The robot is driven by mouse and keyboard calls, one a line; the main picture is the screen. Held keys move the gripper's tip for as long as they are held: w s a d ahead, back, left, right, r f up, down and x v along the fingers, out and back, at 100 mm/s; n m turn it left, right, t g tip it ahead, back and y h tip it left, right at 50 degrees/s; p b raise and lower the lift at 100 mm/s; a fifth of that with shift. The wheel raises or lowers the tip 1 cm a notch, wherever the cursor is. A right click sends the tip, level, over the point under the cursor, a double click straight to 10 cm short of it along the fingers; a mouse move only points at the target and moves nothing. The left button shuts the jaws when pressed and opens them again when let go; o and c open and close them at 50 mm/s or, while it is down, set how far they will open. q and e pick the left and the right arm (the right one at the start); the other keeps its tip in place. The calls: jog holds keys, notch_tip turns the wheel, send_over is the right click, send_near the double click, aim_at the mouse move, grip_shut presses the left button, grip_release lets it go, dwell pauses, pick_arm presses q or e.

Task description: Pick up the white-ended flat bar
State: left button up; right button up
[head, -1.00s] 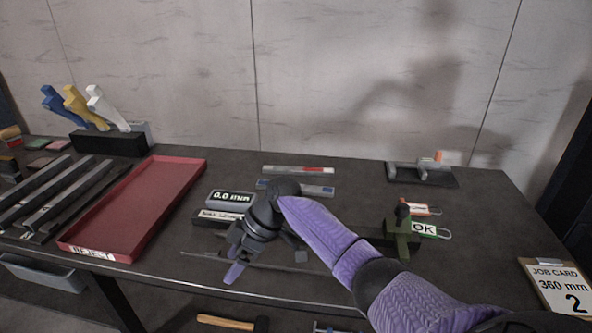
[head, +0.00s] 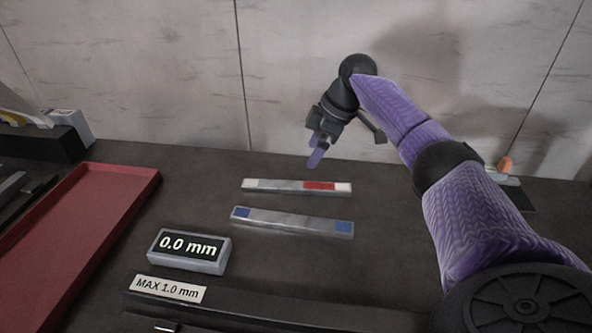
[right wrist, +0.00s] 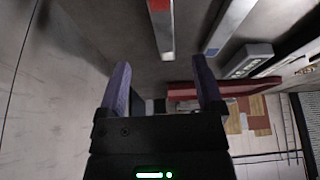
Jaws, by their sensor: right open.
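The white-ended flat bar (head: 280,186) lies on the dark table toward the back. It is grey metal with white ends and a red section near its right end. It also shows in the right wrist view (right wrist: 163,32), where its near white end lies beyond the fingers and its other end is cut off. My right gripper (head: 317,152) is open and empty, above and behind the bar's right part, apart from it. In the right wrist view the two purple fingers (right wrist: 159,75) stand spread with nothing between them. My left gripper is not in view.
A blue-ended flat bar (head: 290,222) lies just in front, roughly parallel. A 0.0 mm display (head: 188,250) and a MAX 1.0 mm label (head: 170,289) sit nearer. A red tray (head: 128,176) is at left. The wall (head: 150,80) rises close behind the table.

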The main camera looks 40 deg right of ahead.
aim_at(298, 185)
jog(key=b+x, duration=0.1)
jog(key=x, duration=0.2)
jog(key=b+x, duration=0.2)
jog(key=x, duration=0.1)
jog(key=b+x, duration=0.1)
jog(key=x, duration=0.2)
jog(key=shift+s+f+b, duration=0.25)
jog(key=shift+f+b, duration=0.15)
jog(key=shift+r, duration=0.2)
jog(key=c, duration=1.1)
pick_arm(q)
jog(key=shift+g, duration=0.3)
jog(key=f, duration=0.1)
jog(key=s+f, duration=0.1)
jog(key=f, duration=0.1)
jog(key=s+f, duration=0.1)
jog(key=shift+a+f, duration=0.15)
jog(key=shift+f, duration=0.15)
pick_arm(e)
grip_shut()
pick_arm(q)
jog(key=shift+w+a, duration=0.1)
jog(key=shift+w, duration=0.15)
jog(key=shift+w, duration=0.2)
